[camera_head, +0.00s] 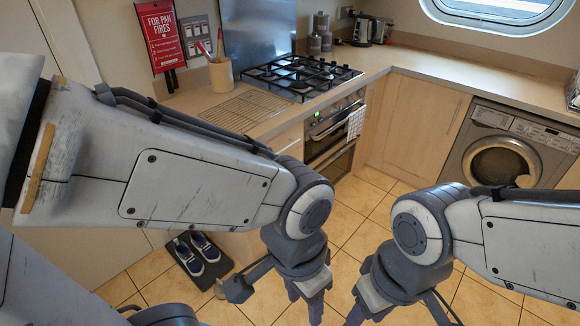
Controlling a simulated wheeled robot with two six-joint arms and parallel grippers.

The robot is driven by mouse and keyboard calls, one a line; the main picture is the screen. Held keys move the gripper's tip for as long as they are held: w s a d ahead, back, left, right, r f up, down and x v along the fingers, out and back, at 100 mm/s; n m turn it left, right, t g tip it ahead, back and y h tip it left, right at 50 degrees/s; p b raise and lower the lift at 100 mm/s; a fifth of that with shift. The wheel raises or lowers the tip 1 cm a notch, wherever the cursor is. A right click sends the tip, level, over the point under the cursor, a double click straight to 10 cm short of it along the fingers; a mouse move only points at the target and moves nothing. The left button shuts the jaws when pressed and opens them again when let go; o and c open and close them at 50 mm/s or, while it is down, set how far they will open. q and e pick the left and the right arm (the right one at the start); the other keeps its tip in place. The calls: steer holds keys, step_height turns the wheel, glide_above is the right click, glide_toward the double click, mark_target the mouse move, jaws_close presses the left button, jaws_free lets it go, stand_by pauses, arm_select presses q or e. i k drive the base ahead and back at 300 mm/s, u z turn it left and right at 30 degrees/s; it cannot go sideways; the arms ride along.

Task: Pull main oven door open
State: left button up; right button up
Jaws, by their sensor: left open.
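The built-in oven (334,128) stands below the gas hob, with a green lit display on its control panel. It has an upper door with a checked towel (356,122) hanging at its right side, and a lower dark door (336,165). Both doors look shut. My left gripper (305,308) points down over the tiled floor, nearer to me than the oven, open and touching nothing I can see. My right gripper (385,312) hangs to its right at the bottom edge. Its fingertips are partly cut off, so its opening is unclear.
A washing machine (507,150) stands to the right under the worktop. A gas hob (300,75) and a wire rack (236,110) are on the counter. Shoes (197,255) lie on a dark mat at left. The tiled floor before the oven is clear.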

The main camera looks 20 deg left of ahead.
mark_target(336, 168)
steer(key=z, duration=0.25)
steer(key=i, duration=2.2)
steer(key=u, duration=0.55)
